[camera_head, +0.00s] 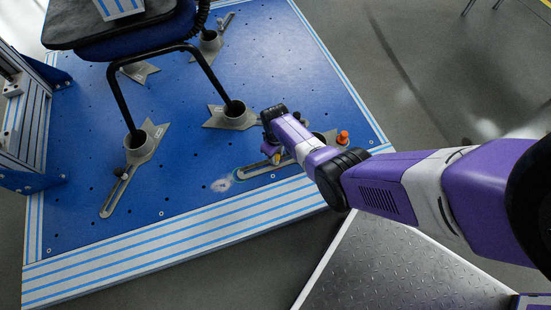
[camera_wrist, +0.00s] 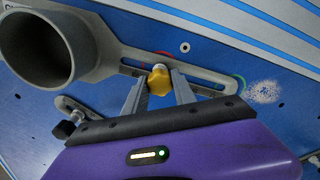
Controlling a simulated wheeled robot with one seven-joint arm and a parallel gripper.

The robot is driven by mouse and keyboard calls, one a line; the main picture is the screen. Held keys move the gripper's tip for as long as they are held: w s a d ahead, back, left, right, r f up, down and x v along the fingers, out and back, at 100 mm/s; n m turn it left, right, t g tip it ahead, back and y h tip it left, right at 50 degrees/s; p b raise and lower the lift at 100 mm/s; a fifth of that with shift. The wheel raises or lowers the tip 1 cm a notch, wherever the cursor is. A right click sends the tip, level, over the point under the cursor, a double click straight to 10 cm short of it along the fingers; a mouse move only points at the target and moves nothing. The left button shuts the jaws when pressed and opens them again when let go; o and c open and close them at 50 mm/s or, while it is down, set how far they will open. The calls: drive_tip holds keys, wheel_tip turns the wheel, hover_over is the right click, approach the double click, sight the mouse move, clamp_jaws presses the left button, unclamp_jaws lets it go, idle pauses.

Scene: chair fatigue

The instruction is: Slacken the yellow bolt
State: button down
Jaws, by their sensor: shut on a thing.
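The yellow bolt (camera_wrist: 159,81) sits in the slot of a grey metal clamp (camera_wrist: 120,52), which lies on the blue platform. My gripper (camera_wrist: 160,84) has its two grey fingers on either side of the yellow bolt and is shut on it. In the head view my gripper (camera_head: 274,153) is down at the platform near its front right edge, and a bit of the yellow bolt (camera_head: 276,158) shows beside it. My arm hides part of the clamp there.
A chair (camera_head: 135,45) stands on the blue platform (camera_head: 180,195), its legs in grey cups (camera_head: 137,148). An orange knob (camera_head: 342,138) stands right of my gripper. A ridged metal plate (camera_head: 390,270) lies in front. A round cup (camera_wrist: 38,48) is at the clamp's left end.

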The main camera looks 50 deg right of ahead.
idle(0.3)
drive_tip(key=n, duration=0.4)
idle(0.3)
drive_tip(key=n, duration=0.4)
drive_tip(key=c, duration=1)
unclamp_jaws()
drive_tip(key=shift+c, duration=0.2)
